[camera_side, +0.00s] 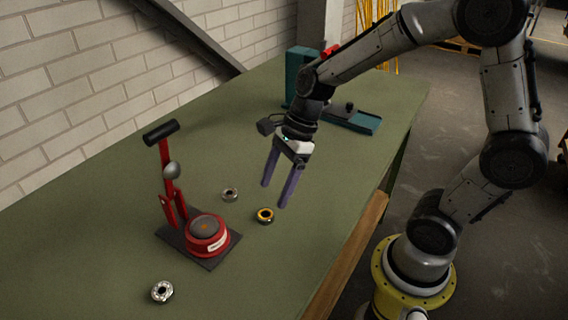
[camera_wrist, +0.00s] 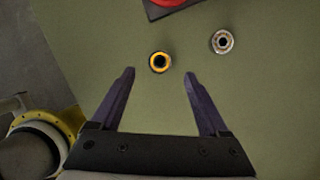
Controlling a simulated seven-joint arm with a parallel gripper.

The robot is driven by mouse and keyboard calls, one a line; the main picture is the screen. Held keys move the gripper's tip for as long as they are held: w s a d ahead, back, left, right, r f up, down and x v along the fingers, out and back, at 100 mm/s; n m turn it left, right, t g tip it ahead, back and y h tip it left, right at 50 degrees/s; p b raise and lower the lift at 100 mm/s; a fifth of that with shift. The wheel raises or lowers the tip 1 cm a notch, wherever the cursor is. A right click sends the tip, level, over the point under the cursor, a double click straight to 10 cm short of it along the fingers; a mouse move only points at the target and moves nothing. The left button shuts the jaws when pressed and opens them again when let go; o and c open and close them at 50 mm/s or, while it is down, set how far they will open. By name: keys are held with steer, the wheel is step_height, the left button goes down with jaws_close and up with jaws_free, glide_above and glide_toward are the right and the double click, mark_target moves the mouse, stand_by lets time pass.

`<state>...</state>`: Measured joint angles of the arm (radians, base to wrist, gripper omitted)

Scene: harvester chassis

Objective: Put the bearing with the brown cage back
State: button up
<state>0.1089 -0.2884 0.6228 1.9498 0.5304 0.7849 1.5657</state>
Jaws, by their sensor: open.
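A small ring bearing with a yellow-orange face and dark centre (camera_side: 265,215) lies flat on the green table; it is the only one with that colour. It also shows in the wrist view (camera_wrist: 160,62), between and slightly beyond my fingertips. My gripper (camera_side: 273,196) is open and empty, pointing down above the table near this bearing. In the wrist view its two fingers (camera_wrist: 159,73) are spread apart. A silver bearing (camera_side: 230,193) lies close by, also at the upper right of the wrist view (camera_wrist: 222,41). Another silver bearing (camera_side: 162,291) lies at the front left.
A teal fixture (camera_side: 362,121) stands at the back, behind my gripper. The table (camera_side: 110,240) is clear around the bearings; its edge runs along the right.

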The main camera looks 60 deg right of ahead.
steer(key=v, duration=0.6)
steer(key=s+d+r+n+t+h, duration=0.1)
steer(key=s+r+n+h, duration=0.1)
steer(key=s+n, duration=0.4)
steer(key=s+d+r+n+t+h, duration=0.1)
steer(key=s+n, duration=0.6)
steer(key=n, duration=1)
steer(key=shift+s+d+r+t+h, duration=0.3)
steer(key=shift+r+t+h, duration=0.2)
steer(key=shift+r+t, duration=0.3)
